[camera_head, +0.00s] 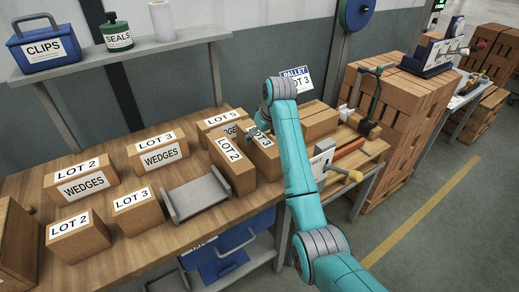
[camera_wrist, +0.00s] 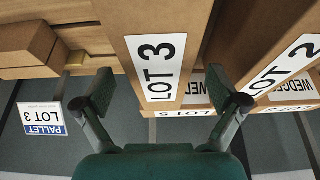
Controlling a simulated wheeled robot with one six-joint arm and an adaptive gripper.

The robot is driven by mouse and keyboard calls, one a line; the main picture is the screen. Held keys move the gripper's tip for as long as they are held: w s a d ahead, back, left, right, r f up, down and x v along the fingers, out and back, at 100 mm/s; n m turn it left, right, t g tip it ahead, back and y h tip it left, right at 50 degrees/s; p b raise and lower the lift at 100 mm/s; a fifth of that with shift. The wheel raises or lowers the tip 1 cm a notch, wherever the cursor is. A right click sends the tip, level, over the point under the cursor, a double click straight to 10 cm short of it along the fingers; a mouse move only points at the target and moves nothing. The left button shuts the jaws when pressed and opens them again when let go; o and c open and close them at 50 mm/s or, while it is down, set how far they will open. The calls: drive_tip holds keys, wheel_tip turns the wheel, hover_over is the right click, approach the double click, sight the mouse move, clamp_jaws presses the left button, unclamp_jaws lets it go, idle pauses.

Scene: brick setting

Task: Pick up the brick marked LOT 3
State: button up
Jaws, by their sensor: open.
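In the wrist view my gripper (camera_wrist: 168,101) is open, with a fingertip at either side of a brown brick marked LOT 3 (camera_wrist: 190,18). A gap shows at each finger; I cannot tell how deep the brick sits between them. In the head view this LOT 3 brick (camera_head: 266,160) stands partly behind my arm, which also hides most of my gripper. Another LOT 3 brick (camera_head: 139,218) lies at the bench front, left of the grey tray. A brick marked LOT 3 and WEDGES (camera_head: 158,150) lies behind it.
An upright LOT 2 brick (camera_head: 232,163) stands close left of the LOT 3 brick; it also shows in the wrist view (camera_wrist: 285,55). A LOT 5 brick (camera_head: 212,122) lies behind. Plain bricks (camera_head: 318,120) lie to the right. A grey tray (camera_head: 196,197) sits in front.

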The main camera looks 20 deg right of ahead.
drive_tip(key=x, duration=0.5)
drive_tip(key=shift+c, duration=0.3)
drive_tip(key=c, duration=1.6)
drive_tip(key=shift+w+r, duration=0.1)
drive_tip(key=shift+r, duration=0.05)
clamp_jaws()
drive_tip(key=shift+r, duration=0.15)
